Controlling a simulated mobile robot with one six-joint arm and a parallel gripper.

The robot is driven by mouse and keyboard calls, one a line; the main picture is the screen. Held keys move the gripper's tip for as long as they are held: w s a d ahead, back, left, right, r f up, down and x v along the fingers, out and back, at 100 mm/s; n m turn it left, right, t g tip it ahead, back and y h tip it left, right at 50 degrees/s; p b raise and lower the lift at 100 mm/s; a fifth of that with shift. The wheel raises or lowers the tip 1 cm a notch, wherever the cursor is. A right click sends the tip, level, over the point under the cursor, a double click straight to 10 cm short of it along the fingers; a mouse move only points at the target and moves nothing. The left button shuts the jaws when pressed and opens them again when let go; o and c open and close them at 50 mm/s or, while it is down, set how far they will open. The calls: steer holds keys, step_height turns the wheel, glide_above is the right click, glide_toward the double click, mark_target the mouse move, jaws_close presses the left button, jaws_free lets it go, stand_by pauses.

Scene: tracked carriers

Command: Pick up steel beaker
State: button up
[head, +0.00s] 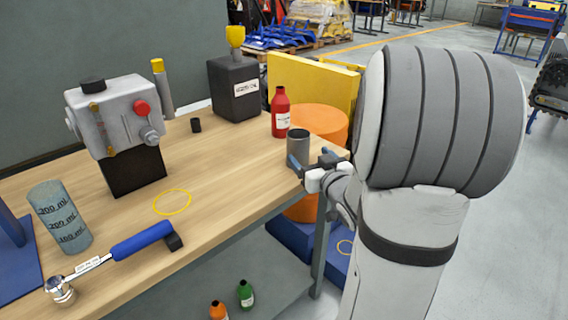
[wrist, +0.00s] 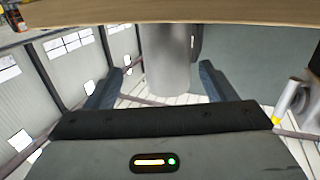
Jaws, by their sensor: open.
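The steel beaker (head: 298,148) is a grey metal cylinder standing upright near the right edge of the wooden workbench. In the wrist view, which looks upside down, the beaker (wrist: 168,60) shows between the two fingers, with a gap visible on each side. My gripper (head: 312,162) is open at the beaker's near side, low along its wall, and hides part of its lower body. In the wrist view my gripper (wrist: 158,80) has its dark blue fingers spread wide and nothing clamped. I cannot tell exactly how deep the beaker sits between them.
A red bottle (head: 281,113) stands just behind the beaker. A dark canister (head: 235,90), a small black cap (head: 196,125), a grey machine (head: 120,115), a graduated cylinder (head: 60,218) and a blue-handled wrench (head: 140,241) stand or lie farther left. An orange drum (head: 322,121) is beyond the bench edge.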

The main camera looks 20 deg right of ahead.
mark_target(295, 147)
steer(key=shift+f, duration=0.5)
steer(key=shift+w+t, duration=0.2)
steer(key=shift+t, duration=0.1)
steer(key=w, duration=0.2)
steer(key=w+b, duration=0.1)
steer(key=w, duration=0.4)
steer(key=shift+w+a, duration=0.15)
steer(key=shift+a, duration=0.25)
steer(key=c, duration=1.2)
